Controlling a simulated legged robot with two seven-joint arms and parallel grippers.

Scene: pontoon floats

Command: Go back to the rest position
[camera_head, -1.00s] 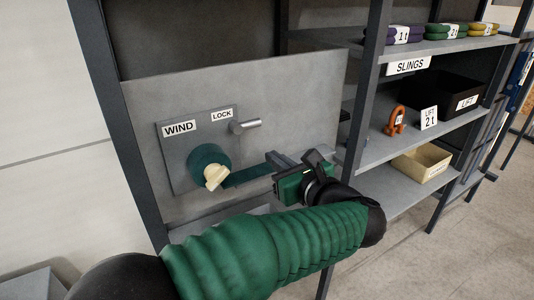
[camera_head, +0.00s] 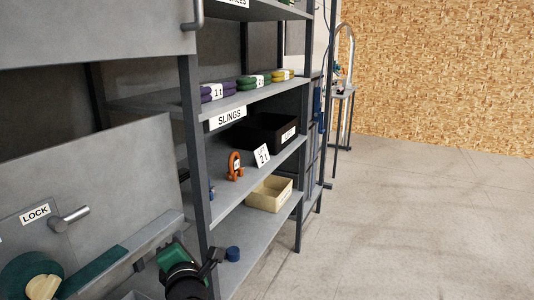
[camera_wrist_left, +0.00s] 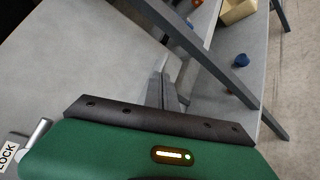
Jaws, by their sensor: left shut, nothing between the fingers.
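My left gripper (camera_head: 158,248) shows at the bottom of the head view, in front of the grey panel and beside the shelf post. In the left wrist view its fingers (camera_wrist_left: 163,90) are together with nothing between them. The panel carries a handle at LOCK (camera_head: 70,219) and a green winder with a cream knob (camera_head: 42,288), cut by the picture's lower left corner. A green strap (camera_head: 95,270) runs from the winder toward the gripper. My right gripper is in neither view.
The shelf rack holds slings (camera_head: 218,91), an orange shackle (camera_head: 235,166), a black bin (camera_head: 264,131), a cream bin (camera_head: 270,194) and a small blue object (camera_head: 233,254). A rack post (camera_head: 196,150) stands close to my left gripper. The floor (camera_head: 400,220) at right is clear.

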